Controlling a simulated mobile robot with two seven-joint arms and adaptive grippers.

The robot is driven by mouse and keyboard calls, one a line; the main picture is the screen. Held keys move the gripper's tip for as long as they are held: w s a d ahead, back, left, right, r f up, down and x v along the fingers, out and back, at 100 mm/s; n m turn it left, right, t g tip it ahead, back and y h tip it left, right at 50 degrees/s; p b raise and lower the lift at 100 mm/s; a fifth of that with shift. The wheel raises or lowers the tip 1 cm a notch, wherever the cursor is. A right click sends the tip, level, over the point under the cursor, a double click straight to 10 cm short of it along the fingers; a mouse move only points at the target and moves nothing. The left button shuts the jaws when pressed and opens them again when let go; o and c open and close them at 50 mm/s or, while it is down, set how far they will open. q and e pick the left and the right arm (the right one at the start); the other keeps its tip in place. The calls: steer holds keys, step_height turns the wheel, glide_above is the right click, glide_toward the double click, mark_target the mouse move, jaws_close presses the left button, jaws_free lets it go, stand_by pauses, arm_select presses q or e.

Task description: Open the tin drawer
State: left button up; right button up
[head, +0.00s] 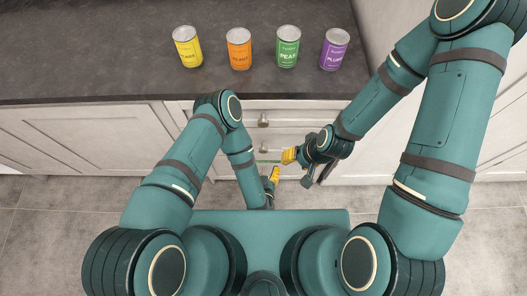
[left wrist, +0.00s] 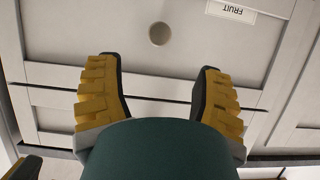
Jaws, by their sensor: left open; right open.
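A stack of pale drawers stands under the counter; the top drawer front (head: 300,119) has a metal knob (head: 263,120) and is shut. A lower knob (head: 264,150) shows just above my grippers. My left gripper (head: 273,176) is low in front of the stack, open and empty. In the left wrist view its open fingers (left wrist: 158,68) point at a pale front with a round knob (left wrist: 160,33) and a FRUIT label (left wrist: 232,11). The knob lies beyond the fingertips, not between them. My right gripper (head: 287,156) is close by, open. Which drawer is for tins I cannot tell.
A yellow can (head: 187,47), an orange can (head: 239,49), a green peas can (head: 288,47) and a purple plums can (head: 334,49) stand upright on the dark counter (head: 100,50). Pale cabinet doors (head: 75,135) flank the drawers. My two grippers are close together.

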mark_target(263, 152)
arm_select(q)
steer(key=b+x, duration=0.6)
steer(key=x, duration=0.4)
steer(key=shift+w+f, duration=0.15)
steer(key=shift+w, duration=0.2)
jaws_close()
